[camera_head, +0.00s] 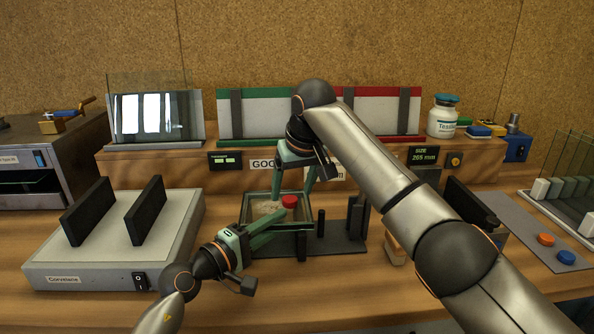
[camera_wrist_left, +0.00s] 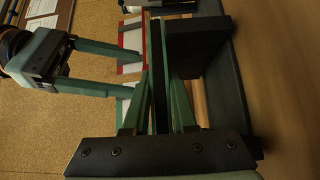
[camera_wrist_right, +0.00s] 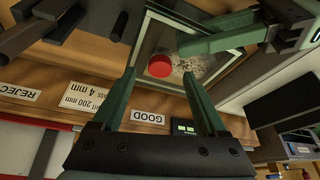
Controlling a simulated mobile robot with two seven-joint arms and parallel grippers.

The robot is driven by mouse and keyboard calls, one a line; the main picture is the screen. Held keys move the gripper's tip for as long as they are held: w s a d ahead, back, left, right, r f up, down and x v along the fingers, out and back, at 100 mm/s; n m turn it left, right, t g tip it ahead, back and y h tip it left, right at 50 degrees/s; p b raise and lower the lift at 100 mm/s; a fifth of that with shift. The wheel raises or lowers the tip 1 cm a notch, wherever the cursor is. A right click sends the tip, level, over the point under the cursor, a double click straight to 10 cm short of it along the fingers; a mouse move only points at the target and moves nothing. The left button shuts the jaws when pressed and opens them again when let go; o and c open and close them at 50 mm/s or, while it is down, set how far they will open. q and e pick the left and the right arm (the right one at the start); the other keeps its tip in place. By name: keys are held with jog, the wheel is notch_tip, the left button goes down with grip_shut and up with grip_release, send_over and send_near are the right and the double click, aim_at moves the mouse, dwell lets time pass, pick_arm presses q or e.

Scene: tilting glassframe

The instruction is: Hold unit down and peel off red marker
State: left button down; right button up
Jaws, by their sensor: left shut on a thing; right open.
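The unit, a dark-framed glass pane (camera_head: 262,208), sits in a dark fixture at the table's middle. The red marker (camera_head: 289,201) is a round red piece on the pane; it also shows in the right wrist view (camera_wrist_right: 160,66). My left gripper (camera_head: 281,223) is shut on the unit's near edge; the left wrist view shows its fingers (camera_wrist_left: 163,90) either side of the thin edge. My right gripper (camera_head: 291,196) points down over the pane, open. In the right wrist view its fingertips (camera_wrist_right: 159,74) stand apart on both sides of the marker; contact cannot be told.
Dark posts (camera_head: 357,217) rise from the fixture plate right of the unit. A grey Convelace box (camera_head: 75,262) with two black uprights stands left. Behind is a wooden ledge (camera_head: 130,168) with green and red racks. A tan block (camera_head: 394,248) lies right of the plate.

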aim_at(291, 200)
jog(key=shift+x, duration=1.05)
grip_shut()
jog(key=c, duration=0.6)
grip_release()
jog(key=shift+c, duration=0.2)
grip_shut()
jog(key=shift+r, duration=0.7)
jog(key=shift+r, duration=3.4)
